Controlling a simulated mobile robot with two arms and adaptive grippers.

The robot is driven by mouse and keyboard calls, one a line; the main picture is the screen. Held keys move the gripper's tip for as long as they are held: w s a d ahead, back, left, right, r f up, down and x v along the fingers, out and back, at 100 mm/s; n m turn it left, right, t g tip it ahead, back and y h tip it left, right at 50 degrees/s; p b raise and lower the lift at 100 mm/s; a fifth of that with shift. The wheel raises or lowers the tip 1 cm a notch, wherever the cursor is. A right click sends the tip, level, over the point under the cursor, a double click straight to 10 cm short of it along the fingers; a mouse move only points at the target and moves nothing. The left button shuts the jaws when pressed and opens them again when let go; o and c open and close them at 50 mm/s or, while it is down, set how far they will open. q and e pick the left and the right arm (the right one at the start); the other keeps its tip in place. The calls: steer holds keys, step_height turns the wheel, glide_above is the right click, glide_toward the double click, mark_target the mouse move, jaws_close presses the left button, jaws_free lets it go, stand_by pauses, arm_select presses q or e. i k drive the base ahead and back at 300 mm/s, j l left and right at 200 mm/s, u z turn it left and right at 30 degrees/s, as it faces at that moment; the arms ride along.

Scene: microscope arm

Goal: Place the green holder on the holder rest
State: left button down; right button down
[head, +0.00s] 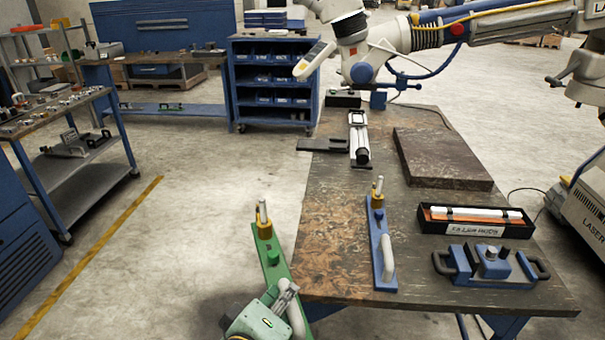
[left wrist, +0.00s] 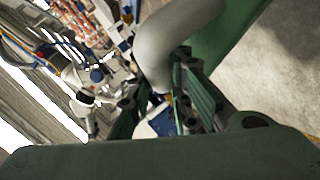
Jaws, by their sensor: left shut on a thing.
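The green holder (head: 272,262) is a long green bar with a brass fitting and pale pin at its far end and a pale curved handle near my gripper. It hangs in the air left of the table's front left corner. My left gripper (head: 288,293) is shut on that handle. In the left wrist view the handle (left wrist: 170,42) runs between the fingers (left wrist: 165,105), with the green bar (left wrist: 228,38) behind. I cannot tell for certain which thing is the holder rest. My right gripper is not in view.
A similar blue holder (head: 381,248) lies on the workbench (head: 335,225), near its left edge. A dark slab (head: 440,158), an open black box (head: 475,220) and a blue handled fixture (head: 490,266) stand farther right. A white and blue jointed arm (head: 450,35) reaches over the far end.

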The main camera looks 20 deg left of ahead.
mark_target(310, 144)
steer(key=u, duration=2.55)
steer(key=i+j+u, duration=0.15)
steer(key=i, duration=0.8)
steer(key=i+l+z, duration=0.1)
steer(key=i+z, duration=0.7)
steer(key=i, duration=0.15)
steer(key=i+j+z, duration=0.2)
steer(key=i+z, duration=0.2)
steer(key=i+l+z, duration=0.1)
steer(key=i+z, duration=0.3)
steer(key=i, duration=0.25)
steer(key=i+j+z, duration=0.1)
steer(key=i+z, duration=0.35)
steer(key=i, duration=0.25)
steer(key=i+u, duration=0.2)
steer(key=i, duration=0.45)
steer(key=i+l+u, duration=0.15)
steer(key=i, duration=0.45)
steer(key=i+j, duration=0.1)
steer(key=i, duration=0.45)
steer(key=i+j+z, duration=0.15)
steer(key=i, duration=0.4)
steer(key=z, duration=1.35)
